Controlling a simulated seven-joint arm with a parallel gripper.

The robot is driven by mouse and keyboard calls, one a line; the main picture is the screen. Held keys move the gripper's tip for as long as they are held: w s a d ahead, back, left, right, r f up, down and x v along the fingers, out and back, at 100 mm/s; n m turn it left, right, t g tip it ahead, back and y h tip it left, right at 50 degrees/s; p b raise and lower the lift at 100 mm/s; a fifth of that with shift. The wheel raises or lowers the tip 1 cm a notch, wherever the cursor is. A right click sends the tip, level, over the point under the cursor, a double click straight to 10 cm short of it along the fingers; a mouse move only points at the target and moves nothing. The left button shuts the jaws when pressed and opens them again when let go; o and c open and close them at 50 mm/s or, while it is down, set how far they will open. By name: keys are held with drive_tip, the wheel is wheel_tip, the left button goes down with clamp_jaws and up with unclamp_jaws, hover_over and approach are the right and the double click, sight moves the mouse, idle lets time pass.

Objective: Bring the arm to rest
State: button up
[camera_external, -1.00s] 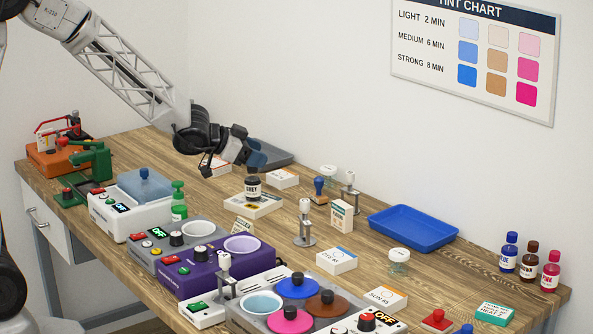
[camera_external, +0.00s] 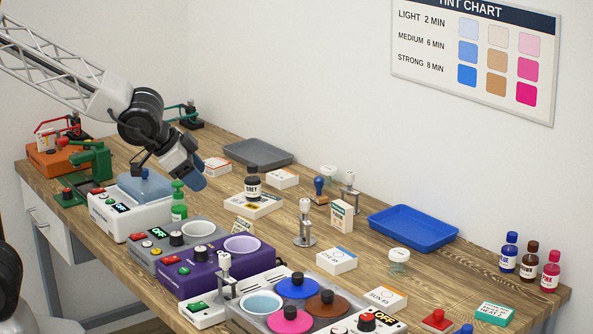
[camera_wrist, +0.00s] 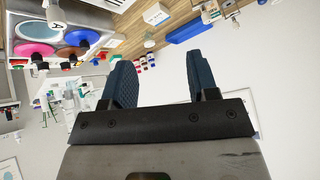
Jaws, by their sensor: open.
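My gripper (camera_external: 168,174) hangs in the air at the left of the external view, above the white device with the blue-grey lid (camera_external: 145,187) and close to the green-topped bottle (camera_external: 179,200). In the wrist view my gripper (camera_wrist: 158,85) shows two dark blue fingers set well apart with nothing between them. It is open and empty. In the external view one finger partly hides the other. The wrist view looks across the bench and wall, tilted.
The wooden bench (camera_external: 330,218) carries a grey tray (camera_external: 258,153), a blue tray (camera_external: 413,228), a purple device (camera_external: 215,268), a dark bottle (camera_external: 253,187) and a hotplate with coloured lids (camera_external: 298,288). Orange (camera_external: 55,160) and green (camera_external: 95,160) devices stand at the far left. Bottles (camera_external: 529,262) stand at the right.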

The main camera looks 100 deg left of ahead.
drive_tip(key=s+d+m+g+h, duration=0.2)
drive_tip(key=s+d+g+h, duration=0.1)
drive_tip(key=s+d, duration=1.5)
drive_tip(key=shift+s+d+m+g+h, duration=0.15)
drive_tip(key=shift+d+m+g+h, duration=0.3)
drive_tip(key=shift+g, duration=0.15)
idle(5.6)
